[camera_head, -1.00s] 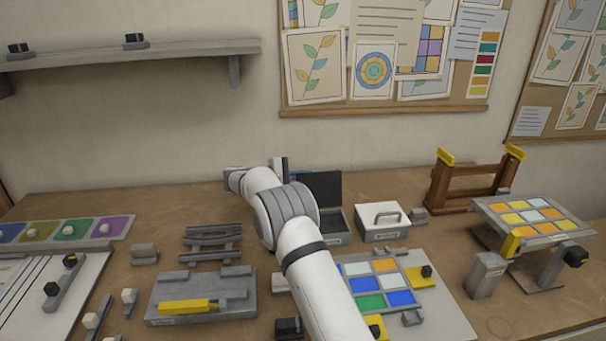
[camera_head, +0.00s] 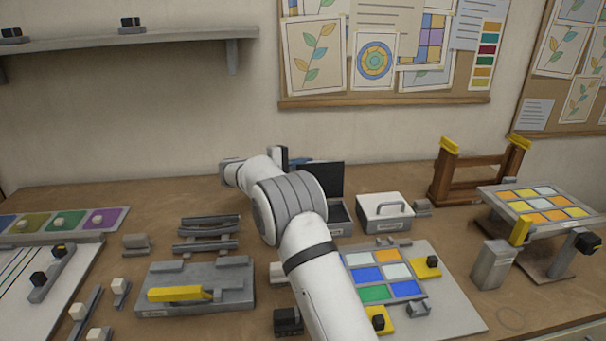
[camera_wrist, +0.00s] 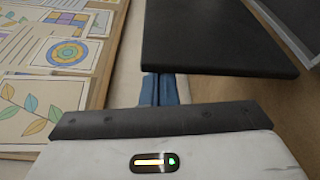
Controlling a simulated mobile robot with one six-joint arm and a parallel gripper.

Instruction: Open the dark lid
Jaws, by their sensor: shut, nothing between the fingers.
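The dark lid (camera_head: 325,179) stands raised, roughly upright, at the back of a small grey box (camera_head: 341,222). Its black panel (camera_wrist: 215,38) fills the upper middle of the wrist view. My gripper's blue fingers (camera_wrist: 164,89) are shut and empty, with their tips at the near edge of the lid in that view. I cannot tell whether they touch it. In the head view my arm covers the left part of the box, and the gripper is mostly hidden behind the wrist, left of the lid.
A white box with a handle (camera_head: 385,211) stands right of the grey box. A tile panel (camera_head: 385,278) lies in front, partly behind my arm. Grey racks (camera_head: 207,235) and a grey block with a yellow bar (camera_head: 180,294) are to the left. A wooden stand (camera_head: 478,175) is at right.

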